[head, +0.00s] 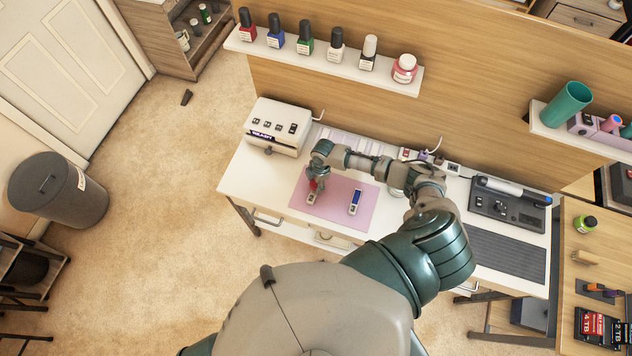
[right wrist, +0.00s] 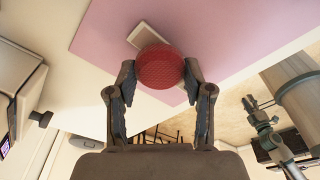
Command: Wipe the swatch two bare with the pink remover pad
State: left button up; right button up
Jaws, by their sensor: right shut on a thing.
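My right gripper (head: 316,177) is over the left part of the pink mat (head: 334,215). In the right wrist view its two fingers (right wrist: 159,85) are shut on a round red-pink pad (right wrist: 159,67). The pad hides part of a pale swatch (right wrist: 141,35) lying on the mat. In the head view this left swatch (head: 311,198) is just below the pad; I cannot tell whether they touch. A second swatch (head: 355,202), white with a blue patch, lies to its right on the mat. I cannot read any numbers on the swatches. My left gripper is not in view.
A white lamp box (head: 278,127) stands at the desk's back left. A grey device (head: 508,206) and dark ribbed mat (head: 505,254) are at the right. Several polish bottles and a pink-red jar (head: 404,68) stand on the shelf above. The mat's front right is clear.

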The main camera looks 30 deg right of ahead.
jog(key=shift+f+b, duration=0.55)
jog(key=shift+f, duration=0.25)
jog(key=shift+w+d, duration=0.1)
